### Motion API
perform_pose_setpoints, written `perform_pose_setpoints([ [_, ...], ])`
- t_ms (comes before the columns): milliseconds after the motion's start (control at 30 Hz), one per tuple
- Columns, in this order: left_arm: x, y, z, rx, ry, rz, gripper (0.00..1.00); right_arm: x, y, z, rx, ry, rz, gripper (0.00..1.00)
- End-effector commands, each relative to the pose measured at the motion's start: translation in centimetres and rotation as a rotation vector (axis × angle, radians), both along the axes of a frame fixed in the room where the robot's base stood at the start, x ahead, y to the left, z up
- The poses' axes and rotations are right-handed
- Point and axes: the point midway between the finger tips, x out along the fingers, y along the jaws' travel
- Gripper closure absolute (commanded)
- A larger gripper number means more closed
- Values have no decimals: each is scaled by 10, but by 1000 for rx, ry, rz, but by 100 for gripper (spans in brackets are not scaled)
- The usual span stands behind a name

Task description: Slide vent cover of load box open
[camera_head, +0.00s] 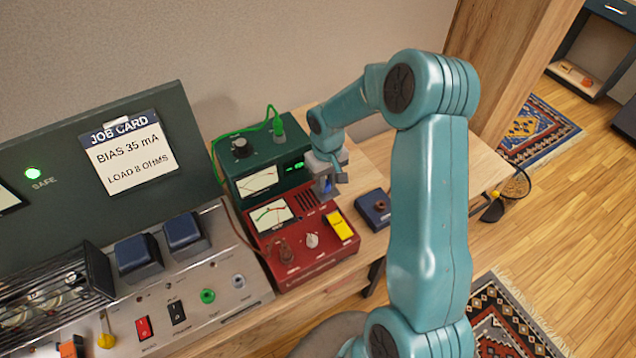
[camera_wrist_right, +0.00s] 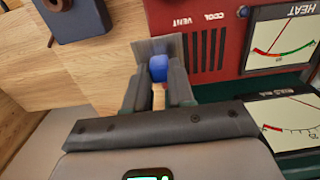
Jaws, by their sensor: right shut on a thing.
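The load box (camera_head: 287,257) is the red unit with a heat meter, in the middle of the head view. It also shows in the wrist view (camera_wrist_right: 220,15). Its grey vent cover (camera_wrist_right: 143,47) carries a blue knob (camera_wrist_right: 158,67). Several dark vent slots (camera_wrist_right: 207,50) lie bare beside the cover, under the vent and cool lettering. The cover reaches to the box's edge and seems to overhang it slightly. My right gripper (camera_head: 327,190) is over the box's far right corner, its fingers (camera_wrist_right: 159,88) shut on the blue knob. My left gripper is not in view.
A green meter unit (camera_head: 245,172) with a green cable stands behind the load box. A yellow switch (camera_head: 340,226) sits on its front right. A small blue box (camera_head: 374,208) is on the wooden bench to the right. The grey amp panel (camera_head: 190,285) fills the left.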

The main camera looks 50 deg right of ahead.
Motion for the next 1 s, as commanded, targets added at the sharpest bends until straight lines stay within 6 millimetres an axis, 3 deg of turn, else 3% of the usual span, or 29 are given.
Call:
perform_pose_setpoints([
  [167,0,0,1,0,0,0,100,1,-3,3,-8,-4,0,100],
  [200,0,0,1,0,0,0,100,1,-3,3,-8,-4,-1,64],
  [233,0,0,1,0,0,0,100,1,-3,3,-8,-4,-1,54],
  [267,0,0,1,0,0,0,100,1,-3,2,-7,-4,-1,51],
  [533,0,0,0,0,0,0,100,1,-2,2,-5,-3,0,51],
  [667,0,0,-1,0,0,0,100,1,-2,12,-7,-6,0,51],
  [767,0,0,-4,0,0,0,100,1,-2,31,-7,-8,-1,51],
  [1000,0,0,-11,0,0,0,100,1,-2,96,-7,-9,-1,51],
])
